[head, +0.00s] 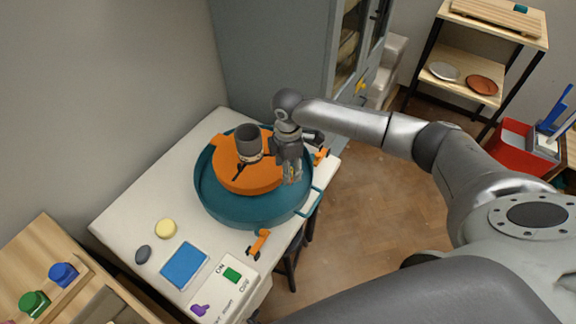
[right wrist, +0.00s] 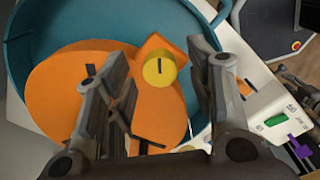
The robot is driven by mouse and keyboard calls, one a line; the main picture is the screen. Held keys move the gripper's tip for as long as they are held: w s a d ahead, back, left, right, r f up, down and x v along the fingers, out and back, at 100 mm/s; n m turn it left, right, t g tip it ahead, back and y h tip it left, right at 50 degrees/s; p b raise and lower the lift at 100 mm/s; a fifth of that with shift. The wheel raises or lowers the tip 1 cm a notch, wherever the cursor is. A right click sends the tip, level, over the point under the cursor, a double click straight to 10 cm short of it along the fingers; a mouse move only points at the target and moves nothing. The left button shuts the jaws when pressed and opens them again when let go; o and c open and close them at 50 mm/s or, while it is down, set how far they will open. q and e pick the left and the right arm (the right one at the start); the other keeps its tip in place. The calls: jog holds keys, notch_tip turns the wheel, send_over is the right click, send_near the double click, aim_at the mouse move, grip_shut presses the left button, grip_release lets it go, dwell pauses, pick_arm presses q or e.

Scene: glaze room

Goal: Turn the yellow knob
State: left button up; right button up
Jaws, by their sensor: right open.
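The yellow knob (right wrist: 157,71) is a round disc with a dark line across it. In the right wrist view it sits on an orange tab at the edge of the round orange plate (right wrist: 150,105). My right gripper (right wrist: 165,85) is open, with its fingers on either side of the knob in that view; contact cannot be told. In the head view my right gripper (head: 291,178) points down over the right side of the orange plate (head: 262,182), and the knob is hidden there. My left gripper is not in view.
A control panel has a green switch (head: 232,275) and a purple knob (head: 200,310). A yellow round piece (head: 166,228) lies on the table.

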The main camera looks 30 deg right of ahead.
jog(key=shift+f, duration=0.25)
jog(key=c, duration=1.1)
jog(key=shift+o, duration=0.2)
